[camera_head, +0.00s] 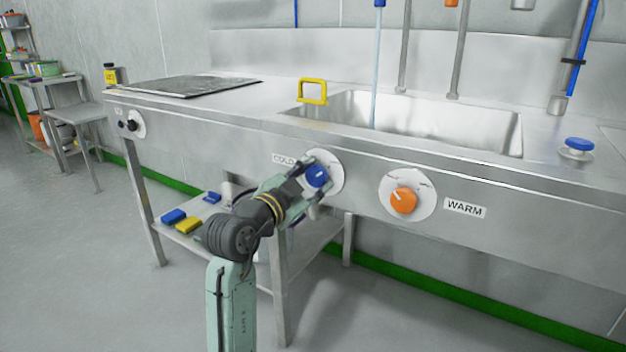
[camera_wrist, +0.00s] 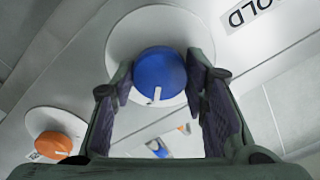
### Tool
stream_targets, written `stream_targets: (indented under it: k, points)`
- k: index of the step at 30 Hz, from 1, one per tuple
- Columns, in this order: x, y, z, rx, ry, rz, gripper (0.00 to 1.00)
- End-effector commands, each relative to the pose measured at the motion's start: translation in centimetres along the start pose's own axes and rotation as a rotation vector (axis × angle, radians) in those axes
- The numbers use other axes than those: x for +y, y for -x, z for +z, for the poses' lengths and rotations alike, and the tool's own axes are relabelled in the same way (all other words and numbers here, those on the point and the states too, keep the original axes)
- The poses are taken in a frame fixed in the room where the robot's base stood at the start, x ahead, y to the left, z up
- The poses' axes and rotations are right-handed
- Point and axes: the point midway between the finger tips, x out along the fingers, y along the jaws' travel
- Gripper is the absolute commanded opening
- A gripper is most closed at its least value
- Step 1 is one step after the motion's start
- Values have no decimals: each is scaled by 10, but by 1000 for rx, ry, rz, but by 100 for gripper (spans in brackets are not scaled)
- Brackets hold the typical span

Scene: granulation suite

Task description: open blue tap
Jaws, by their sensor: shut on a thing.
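The blue tap (camera_head: 317,176) is a round knob on a white disc on the sink's front panel, beside the "COLD" label (camera_head: 284,159). My gripper (camera_head: 308,177) is at the knob, with its fingers on either side of it. In the wrist view the blue knob (camera_wrist: 159,75) sits between the two finger pads, and my gripper (camera_wrist: 160,88) is shut on it. A white pointer mark shows on the knob's lower edge there. A pale blue stream, which looks like water, runs down from the blue-topped spout (camera_head: 377,60) into the sink basin (camera_head: 430,125).
An orange knob (camera_head: 403,201) on a white disc sits to the right, beside the "WARM" label (camera_head: 465,208). A yellow handle (camera_head: 312,91) stands at the sink's edge. Blue and yellow blocks lie on the lower shelf (camera_head: 300,262). The floor at left is clear.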

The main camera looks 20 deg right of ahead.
Motion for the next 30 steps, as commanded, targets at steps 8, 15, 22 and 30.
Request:
stream_targets:
  k: [8, 15, 22, 30]
  points:
    - [0, 0, 0, 0, -1, -1, 56]
    - [0, 0, 0, 0, 0, -1, 61]
    - [-1, 6, 0, 0, 0, -2, 61]
    - [-1, 56, 1, -1, 0, -5, 61]
